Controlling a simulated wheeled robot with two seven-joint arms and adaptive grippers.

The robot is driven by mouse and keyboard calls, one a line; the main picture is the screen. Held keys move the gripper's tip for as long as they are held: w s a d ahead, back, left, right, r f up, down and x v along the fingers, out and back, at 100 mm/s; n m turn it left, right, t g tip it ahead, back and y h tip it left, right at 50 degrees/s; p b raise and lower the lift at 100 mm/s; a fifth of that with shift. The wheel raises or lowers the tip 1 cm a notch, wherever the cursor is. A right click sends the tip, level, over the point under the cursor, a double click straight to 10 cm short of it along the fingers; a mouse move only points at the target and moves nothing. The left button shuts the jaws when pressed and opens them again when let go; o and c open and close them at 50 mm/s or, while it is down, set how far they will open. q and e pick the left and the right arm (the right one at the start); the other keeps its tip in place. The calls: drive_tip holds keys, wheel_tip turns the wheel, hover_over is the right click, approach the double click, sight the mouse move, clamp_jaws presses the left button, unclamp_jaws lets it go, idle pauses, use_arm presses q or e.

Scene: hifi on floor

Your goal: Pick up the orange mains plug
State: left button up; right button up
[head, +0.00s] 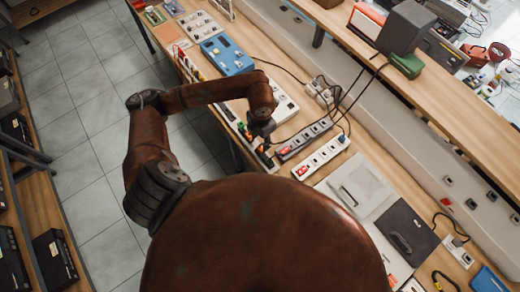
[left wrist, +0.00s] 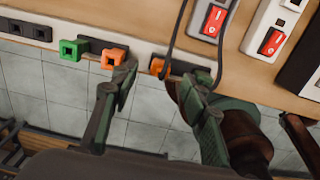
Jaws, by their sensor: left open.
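In the left wrist view, two orange plugs show along the bench edge. One orange plug (left wrist: 157,66) lies between my open fingers; the other orange plug (left wrist: 112,58) is just left of the left fingertip. A green plug (left wrist: 72,49) sits further left. My left gripper (left wrist: 160,82) is open and holds nothing; whether a finger touches a plug I cannot tell. In the head view my left gripper (head: 261,134) is over the strip at the bench's near edge, and the plugs are small and partly hidden there. My right gripper is not in view.
Power strips with red switches (head: 321,158) lie beside the gripper on the wooden bench (head: 290,75). Dark cables (head: 350,95) cross the bench, and one loop hangs near the right finger in the wrist view. A blue device (head: 227,54) stands farther back.

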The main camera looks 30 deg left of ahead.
sight(261, 148)
use_arm(q)
drive_tip(key=shift+s+f+p, duration=0.1)
drive_tip(key=shift+f+p, duration=0.45)
drive_tip(key=shift+f, duration=2.6)
clamp_jaws()
